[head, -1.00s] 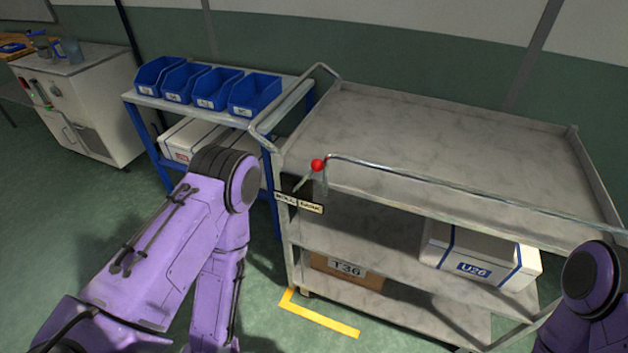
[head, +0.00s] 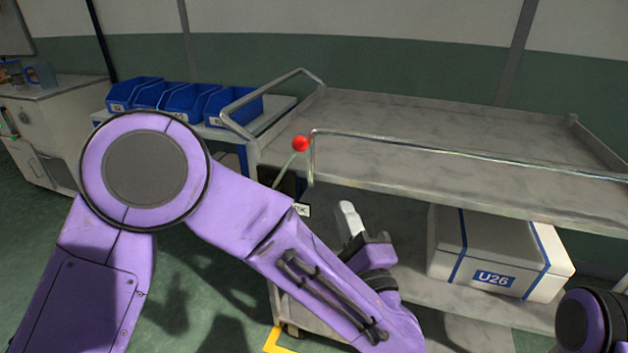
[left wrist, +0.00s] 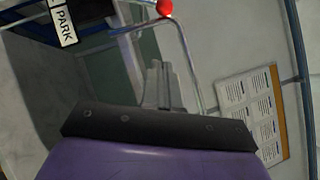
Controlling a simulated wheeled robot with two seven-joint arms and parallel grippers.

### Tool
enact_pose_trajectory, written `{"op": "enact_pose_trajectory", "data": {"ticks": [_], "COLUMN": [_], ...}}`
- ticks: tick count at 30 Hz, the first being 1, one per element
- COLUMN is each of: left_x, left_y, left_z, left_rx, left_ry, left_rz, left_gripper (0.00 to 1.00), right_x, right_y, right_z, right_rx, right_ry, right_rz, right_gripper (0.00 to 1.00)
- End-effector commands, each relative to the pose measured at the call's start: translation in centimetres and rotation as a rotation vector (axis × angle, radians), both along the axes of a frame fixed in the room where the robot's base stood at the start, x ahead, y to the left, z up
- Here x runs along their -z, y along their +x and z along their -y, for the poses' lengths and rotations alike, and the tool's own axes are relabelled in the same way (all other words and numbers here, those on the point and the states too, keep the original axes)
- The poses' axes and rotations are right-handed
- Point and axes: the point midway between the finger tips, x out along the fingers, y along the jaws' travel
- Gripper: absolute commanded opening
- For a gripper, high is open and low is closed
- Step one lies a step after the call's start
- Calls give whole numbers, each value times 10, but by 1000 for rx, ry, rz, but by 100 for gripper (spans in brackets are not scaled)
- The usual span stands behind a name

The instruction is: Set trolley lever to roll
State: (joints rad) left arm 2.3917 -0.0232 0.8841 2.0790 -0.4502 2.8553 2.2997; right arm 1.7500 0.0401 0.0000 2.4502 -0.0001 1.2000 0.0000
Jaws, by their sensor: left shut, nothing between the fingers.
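The trolley lever is a thin rod with a red ball knob (head: 300,144) at the trolley's front left corner. It leans up and to the right. The PARK label (head: 303,210) is partly hidden by my left arm, which also covers the ROLL label. In the left wrist view the red knob (left wrist: 165,7) shows at the top edge, near the PARK label (left wrist: 64,22). My left gripper (head: 348,212) is shut and empty, below and right of the knob and apart from it. Its fingers also show in the left wrist view (left wrist: 160,80). My right gripper is out of view.
The grey trolley (head: 440,130) has a raised front rail (head: 450,152) right of the lever. A white box (head: 500,250) labelled U26 sits on its middle shelf. Blue bins (head: 185,103) stand on a rack behind left. A yellow floor mark (head: 275,340) lies below.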

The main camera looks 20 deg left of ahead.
Motion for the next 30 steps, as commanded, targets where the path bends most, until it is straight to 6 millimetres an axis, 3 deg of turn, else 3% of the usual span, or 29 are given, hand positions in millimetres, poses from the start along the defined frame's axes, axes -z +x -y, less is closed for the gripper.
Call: {"op": "enact_pose_trajectory", "data": {"ticks": [11,24,30], "left_x": [-5,-28,-42], "left_y": [8,83,89], "left_z": [-5,-52,-78], "left_rx": [-3,-7,-3], "left_ry": [1,4,6], "left_rz": [-7,-8,-7], "left_gripper": [0,0,0], "right_x": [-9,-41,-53], "right_y": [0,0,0], "right_z": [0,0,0], "right_rx": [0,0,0], "right_ry": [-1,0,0], "right_rz": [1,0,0], "right_gripper": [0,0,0]}}
